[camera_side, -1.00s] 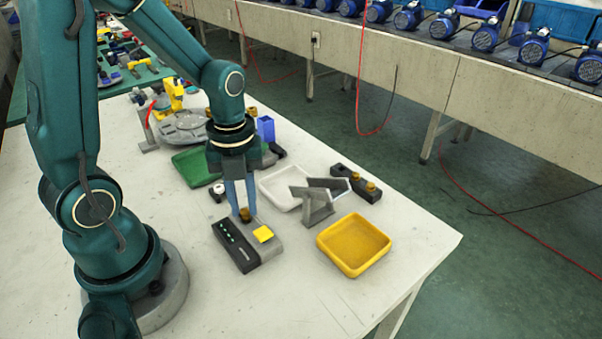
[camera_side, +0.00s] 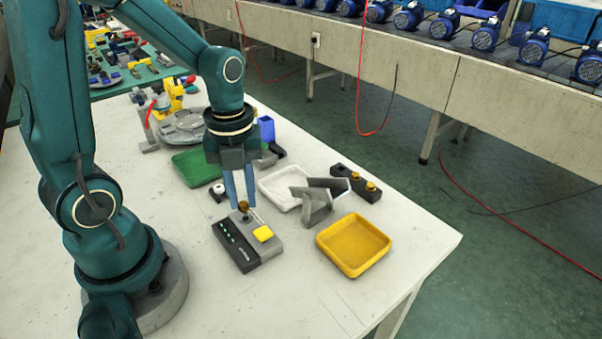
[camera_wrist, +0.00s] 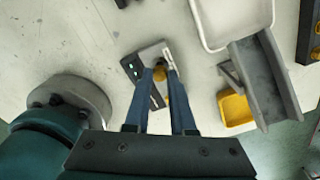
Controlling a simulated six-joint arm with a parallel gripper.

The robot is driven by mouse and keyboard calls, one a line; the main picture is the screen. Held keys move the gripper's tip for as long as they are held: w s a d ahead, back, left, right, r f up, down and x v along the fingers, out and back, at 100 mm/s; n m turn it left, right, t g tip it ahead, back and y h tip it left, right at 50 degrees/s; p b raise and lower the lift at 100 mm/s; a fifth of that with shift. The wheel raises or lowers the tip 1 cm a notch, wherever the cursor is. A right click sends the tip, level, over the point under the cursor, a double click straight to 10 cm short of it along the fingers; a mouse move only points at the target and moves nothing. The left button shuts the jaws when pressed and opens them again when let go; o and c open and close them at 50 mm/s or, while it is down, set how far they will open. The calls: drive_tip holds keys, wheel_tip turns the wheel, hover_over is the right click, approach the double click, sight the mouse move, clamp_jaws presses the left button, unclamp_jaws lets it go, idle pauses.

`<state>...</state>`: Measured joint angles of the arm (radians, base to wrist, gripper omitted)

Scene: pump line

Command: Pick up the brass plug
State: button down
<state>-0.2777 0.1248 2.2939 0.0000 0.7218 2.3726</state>
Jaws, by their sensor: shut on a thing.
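The brass plug (camera_side: 243,206) is between the fingertips of my gripper (camera_side: 243,205) in the side view. My gripper is shut on it and holds it just above the black-and-grey device (camera_side: 248,242), which has green lights and a yellow pad (camera_side: 263,233). A small dark socket shows on the device below the plug. In the wrist view the plug (camera_wrist: 160,75) shows between the two blue fingers, over the device (camera_wrist: 143,72). The plug's lower end is hard to make out.
A yellow tray (camera_side: 327,241) stands right of the device. A grey angled chute (camera_side: 317,208) and a white tray (camera_side: 268,184) are behind it. A dark block (camera_side: 345,174) holds two brass pieces (camera_side: 370,186). A green tray (camera_side: 183,160) lies further back. The table's front is clear.

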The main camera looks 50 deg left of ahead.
sight(243, 204)
drive_tip(key=shift+r, duration=1.8)
